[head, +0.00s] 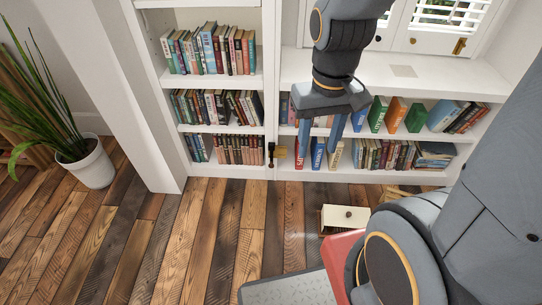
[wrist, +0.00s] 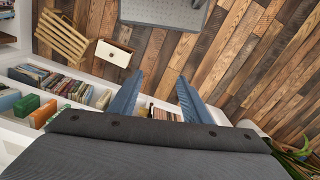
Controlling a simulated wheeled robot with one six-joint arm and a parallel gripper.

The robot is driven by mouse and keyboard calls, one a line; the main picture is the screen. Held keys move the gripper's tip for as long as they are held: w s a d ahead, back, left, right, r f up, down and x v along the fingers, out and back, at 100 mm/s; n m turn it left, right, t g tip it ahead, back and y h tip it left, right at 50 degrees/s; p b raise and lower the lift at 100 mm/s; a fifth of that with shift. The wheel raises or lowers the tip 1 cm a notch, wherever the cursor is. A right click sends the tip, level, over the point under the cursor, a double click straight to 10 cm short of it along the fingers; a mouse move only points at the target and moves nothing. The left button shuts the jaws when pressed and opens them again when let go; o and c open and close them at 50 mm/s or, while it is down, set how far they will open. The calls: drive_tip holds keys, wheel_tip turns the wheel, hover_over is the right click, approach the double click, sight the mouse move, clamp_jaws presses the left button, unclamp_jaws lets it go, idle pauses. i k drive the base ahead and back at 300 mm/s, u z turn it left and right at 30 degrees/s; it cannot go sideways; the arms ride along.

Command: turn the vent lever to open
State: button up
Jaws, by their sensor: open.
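A small black lever with a brass plate (head: 271,154) is fixed on the white upright between the two bookcase sections in the head view; it looks like the vent lever. Its black bar stands roughly upright. A brass latch (head: 460,46) sits on the window shutter at the upper right. My gripper (head: 320,140) is in front of the right bookcase section, to the right of the lever and apart from it in the picture. Its two blue fingers are spread with nothing between them, as the wrist view also shows (wrist: 158,80). I cannot make out the lever in the wrist view.
Shelves of books (head: 217,107) stand behind my gripper. A cream box with a dark knob (head: 346,217) lies on the plank floor, near a slatted wooden piece (wrist: 62,38). A potted plant (head: 88,163) stands at the left. The floor before the left bookcase is clear.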

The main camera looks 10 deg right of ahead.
sight(271, 145)
drive_tip(key=k, duration=1)
drive_tip(key=u, duration=1.2)
drive_tip(key=i, duration=1.3)
drive_tip(key=z, duration=1.15)
